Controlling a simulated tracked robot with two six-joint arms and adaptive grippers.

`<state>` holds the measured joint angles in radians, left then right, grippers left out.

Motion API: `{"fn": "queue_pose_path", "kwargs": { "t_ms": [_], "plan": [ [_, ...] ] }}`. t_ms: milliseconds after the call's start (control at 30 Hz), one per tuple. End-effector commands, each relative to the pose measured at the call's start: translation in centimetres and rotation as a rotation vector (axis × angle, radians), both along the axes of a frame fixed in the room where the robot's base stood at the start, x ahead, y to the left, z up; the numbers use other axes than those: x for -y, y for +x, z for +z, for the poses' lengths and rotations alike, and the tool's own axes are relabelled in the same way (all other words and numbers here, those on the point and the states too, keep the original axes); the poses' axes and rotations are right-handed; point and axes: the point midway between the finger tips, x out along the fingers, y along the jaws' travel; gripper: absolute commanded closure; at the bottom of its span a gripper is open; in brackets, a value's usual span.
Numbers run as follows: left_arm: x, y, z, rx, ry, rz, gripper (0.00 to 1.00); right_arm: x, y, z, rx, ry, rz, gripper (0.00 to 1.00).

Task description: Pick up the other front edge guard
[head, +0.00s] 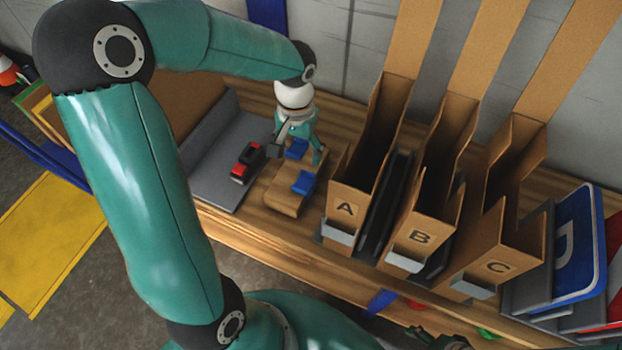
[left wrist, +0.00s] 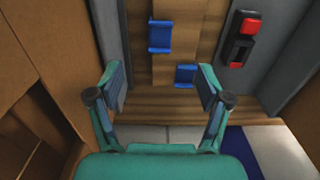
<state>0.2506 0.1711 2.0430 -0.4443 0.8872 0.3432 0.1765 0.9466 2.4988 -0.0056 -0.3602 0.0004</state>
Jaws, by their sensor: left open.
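Two blue edge guards lie on a light wooden block (head: 285,196) on the bench. The far guard (head: 297,148) is by the back wall, and the near guard (head: 304,183) is towards the bench's front edge. In the left wrist view the far guard (left wrist: 185,75) shows beside the right finger, and the near guard (left wrist: 160,36) is further up. My left gripper (head: 297,153) is open and empty, pointing down above the block around the far guard. In the left wrist view its two fingers (left wrist: 160,80) are spread apart. Part of my right gripper (head: 440,340) shows at the bottom edge, mostly cut off.
A red and black object (head: 247,163) lies on a grey panel (head: 215,160) left of the block. Cardboard bins A (head: 345,208), B (head: 420,237) and C (head: 498,267) stand close on the right. A blue sign (head: 575,245) stands at the far right. The wall rises behind.

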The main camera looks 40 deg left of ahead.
Motion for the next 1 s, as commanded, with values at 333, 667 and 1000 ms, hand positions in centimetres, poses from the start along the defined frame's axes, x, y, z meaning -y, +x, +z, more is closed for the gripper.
{"fn": "queue_pose_path", "kwargs": {
  "t_ms": [333, 667, 1000],
  "plan": [
    [0.3, 0.1, -7.5, -0.007, -0.002, -0.009, 0.22, 0.0, 0.0, -1.0, -0.001, 0.0, 0.0, 0.27],
    [0.4, 0.3, -10.5, -0.002, -0.002, -0.011, 0.22, 0.0, 0.0, -1.2, 0.0, 0.0, 0.0, 0.27],
    [0.1, 0.1, -14.7, -0.004, -0.002, -0.011, 0.22, 0.0, 0.0, -1.6, 0.0, 0.0, 0.0, 0.27]
  ]
}}
